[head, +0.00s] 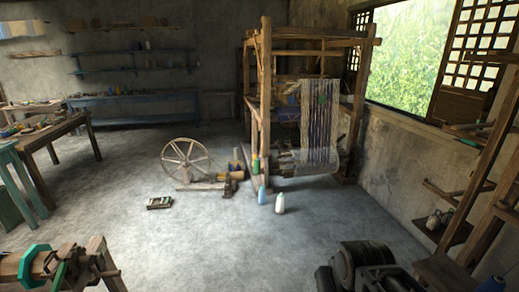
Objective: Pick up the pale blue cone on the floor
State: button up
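A pale blue cone (262,195) stands upright on the floor in the head view, just in front of the loom's near left post. A whitish cone (279,203) stands close to its right, slightly nearer to me. The two are apart by a small gap. A dark part of my arm shows at the bottom right, well nearer to me than the cones. My gripper's fingers do not show, so I cannot see whether it holds anything.
The wooden loom (262,100) rises behind the cones. A spinning wheel (187,163) stands to their left, with a small tray (159,202) on the floor. A wooden rack (480,190) stands at right. Tables (50,140) line the left. The floor in front of the cones is clear.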

aim_at(262, 197)
jog(key=z, duration=0.1)
jog(key=i, duration=1.85)
jog(key=u, duration=0.25)
jog(key=i, duration=2.25)
jog(key=u, duration=0.6)
jog(key=i, duration=0.8)
jog(key=u, duration=0.05)
